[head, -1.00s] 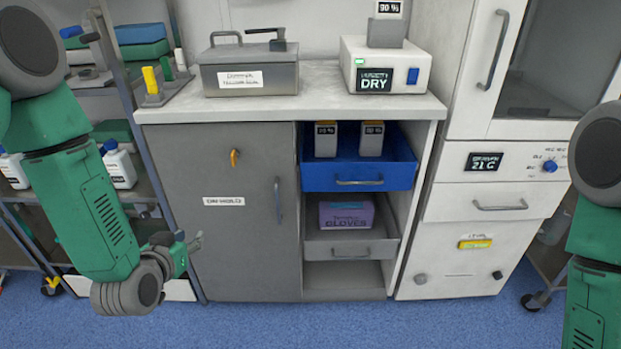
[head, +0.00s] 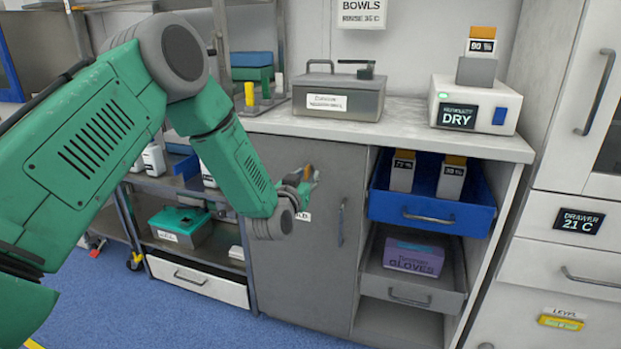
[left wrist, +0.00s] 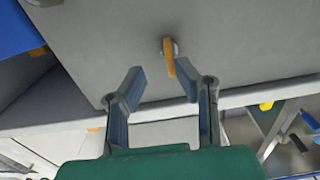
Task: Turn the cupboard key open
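The grey cupboard door (head: 315,265) is shut under the worktop. Its orange key (head: 308,171) sits in the upper part of the door, partly hidden by my gripper in the head view. In the left wrist view the key (left wrist: 169,57) sticks out from a round lock, close to the right fingertip. My left gripper (head: 304,187) is at the door, just by the key. In the left wrist view the gripper (left wrist: 158,80) is open, its fingers apart with nothing between them. I cannot tell whether the right finger touches the key. My right gripper is not in view.
The door's vertical handle (head: 341,222) is right of the key. An open blue drawer (head: 430,211) and a grey drawer (head: 410,290) stick out further right. A shelf rack with a green-lidded box (head: 180,225) stands on the left. A metal box (head: 340,98) sits on the worktop.

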